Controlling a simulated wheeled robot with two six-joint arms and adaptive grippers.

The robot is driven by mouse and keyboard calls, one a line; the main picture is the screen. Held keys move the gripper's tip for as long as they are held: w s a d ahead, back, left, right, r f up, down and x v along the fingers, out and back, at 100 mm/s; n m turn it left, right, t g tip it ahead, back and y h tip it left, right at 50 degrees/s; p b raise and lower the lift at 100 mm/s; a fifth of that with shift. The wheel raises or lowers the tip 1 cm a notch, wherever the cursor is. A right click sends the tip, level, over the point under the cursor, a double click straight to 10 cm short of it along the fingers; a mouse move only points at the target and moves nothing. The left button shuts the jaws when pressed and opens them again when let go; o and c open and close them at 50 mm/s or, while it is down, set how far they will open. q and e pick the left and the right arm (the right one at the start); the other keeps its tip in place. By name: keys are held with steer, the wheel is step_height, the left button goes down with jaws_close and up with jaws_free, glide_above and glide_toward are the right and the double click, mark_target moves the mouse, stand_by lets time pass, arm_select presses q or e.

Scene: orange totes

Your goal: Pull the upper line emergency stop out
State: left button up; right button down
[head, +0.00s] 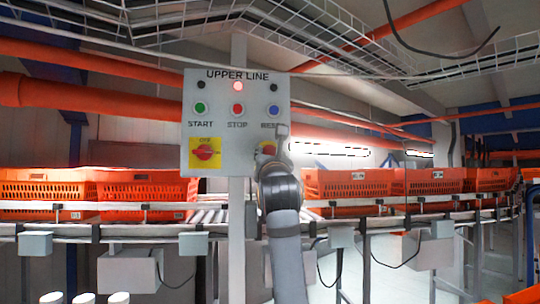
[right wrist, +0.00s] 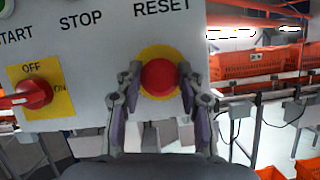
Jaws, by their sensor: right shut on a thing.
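The grey UPPER LINE control panel (head: 213,128) hangs on a pale post. Its emergency stop is a red mushroom button (right wrist: 159,77) on a yellow round plate, at the panel's lower right under RESET. In the head view the emergency stop (head: 267,149) shows only in part, because my right gripper covers its right side. My right gripper (right wrist: 160,68) points straight at the panel, with one finger on each side of the red button, shut on it. My left gripper is in neither view.
A red OFF/ON rotary switch (right wrist: 33,94) on a yellow plate sits left of the emergency stop. Above are the green START (head: 200,107), red STOP (head: 237,110) and blue RESET (head: 273,111) buttons. Orange totes (head: 345,184) stand on the conveyor behind the panel.

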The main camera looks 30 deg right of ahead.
steer(key=shift+s+a+f, duration=0.1)
steer(key=shift+s+a, duration=0.05)
steer(key=shift+s, duration=0.1)
steer(key=shift+s+a, duration=0.1)
steer(key=shift+s, duration=0.2)
steer(key=c, duration=1.2)
jaws_free()
steer(key=shift+w, duration=0.1)
steer(key=o, duration=0.4)
steer(key=shift+s, duration=0.2)
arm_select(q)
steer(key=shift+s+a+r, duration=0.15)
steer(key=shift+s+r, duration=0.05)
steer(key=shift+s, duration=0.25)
arm_select(e)
steer(key=shift+s+a, duration=0.1)
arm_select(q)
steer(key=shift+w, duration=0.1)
arm_select(e)
steer(key=v, duration=0.7)
steer(key=shift+s, duration=0.15)
